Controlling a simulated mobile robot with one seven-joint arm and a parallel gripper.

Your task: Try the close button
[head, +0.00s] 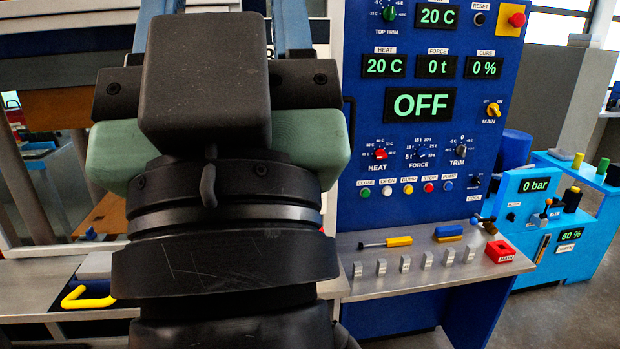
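The green close button (366,193) is at the left end of a row of small buttons low on the blue control panel (360,110). The label above it appears to read CLOSE. My gripper (224,30) fills the left half of the head view, left of the button and apart from it in the picture. Its two blue-grey fingers point up and stand wide apart; their tips are cut off by the top edge. A dark block on the gripper hides part of the space between them. The big display (420,104) reads OFF.
White, yellow, red and blue buttons follow to the right of the green one. A light-blue unit (540,250) stands at right.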

